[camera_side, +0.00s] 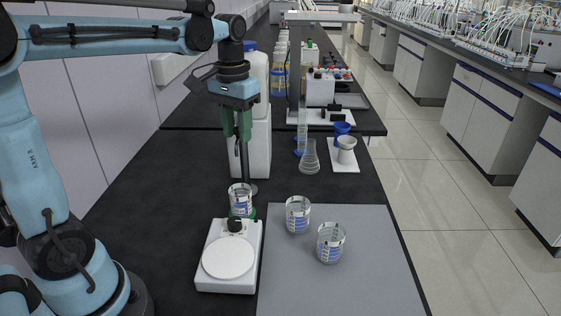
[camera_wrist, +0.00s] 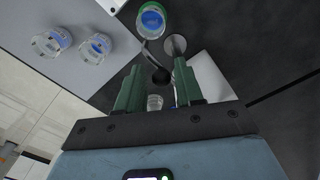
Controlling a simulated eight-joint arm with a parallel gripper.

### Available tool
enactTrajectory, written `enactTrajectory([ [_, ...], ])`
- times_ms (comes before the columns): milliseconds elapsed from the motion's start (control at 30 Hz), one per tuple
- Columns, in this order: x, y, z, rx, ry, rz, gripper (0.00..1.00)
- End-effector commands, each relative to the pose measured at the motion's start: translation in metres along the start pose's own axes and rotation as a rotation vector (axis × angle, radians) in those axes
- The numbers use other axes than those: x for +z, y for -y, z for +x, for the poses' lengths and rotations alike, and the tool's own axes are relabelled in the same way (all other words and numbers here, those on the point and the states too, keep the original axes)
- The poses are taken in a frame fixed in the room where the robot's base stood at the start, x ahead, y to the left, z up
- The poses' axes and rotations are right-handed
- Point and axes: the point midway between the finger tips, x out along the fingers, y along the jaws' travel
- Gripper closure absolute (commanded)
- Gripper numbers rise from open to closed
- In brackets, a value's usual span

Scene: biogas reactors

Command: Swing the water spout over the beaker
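A clear beaker (camera_side: 240,201) with blue markings stands on a green-rimmed base behind the white balance; it also shows at the top of the wrist view (camera_wrist: 152,20). A dark upright post (camera_side: 244,162) rises just behind the beaker, below my gripper. In the wrist view a thin curved spout (camera_wrist: 149,52) runs from the dark round top of the post (camera_wrist: 160,76) toward the beaker's side. Whether its tip lies over the beaker is unclear. My gripper (camera_side: 237,136) points down above the post. Its green fingers (camera_wrist: 159,85) are apart, with the post top between them; contact is not visible.
The white balance (camera_side: 228,258) stands in front. Two more beakers (camera_side: 298,214) (camera_side: 331,242) stand on a grey mat (camera_side: 350,285). A white container (camera_side: 261,140) is close behind the post. A conical flask (camera_side: 309,160) and a white cup (camera_side: 346,148) stand farther back.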

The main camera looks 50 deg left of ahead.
Motion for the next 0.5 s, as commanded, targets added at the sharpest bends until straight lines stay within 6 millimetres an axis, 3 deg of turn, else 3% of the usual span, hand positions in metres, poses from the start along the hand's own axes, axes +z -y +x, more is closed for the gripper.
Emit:
enactTrajectory([
  [267, 0.0, 0.005, -0.001, 0.0, 0.0, -0.001, 0.64],
  [500, 0.0, 0.005, -0.022, 0.0, 0.0, 0.0, 0.64],
])
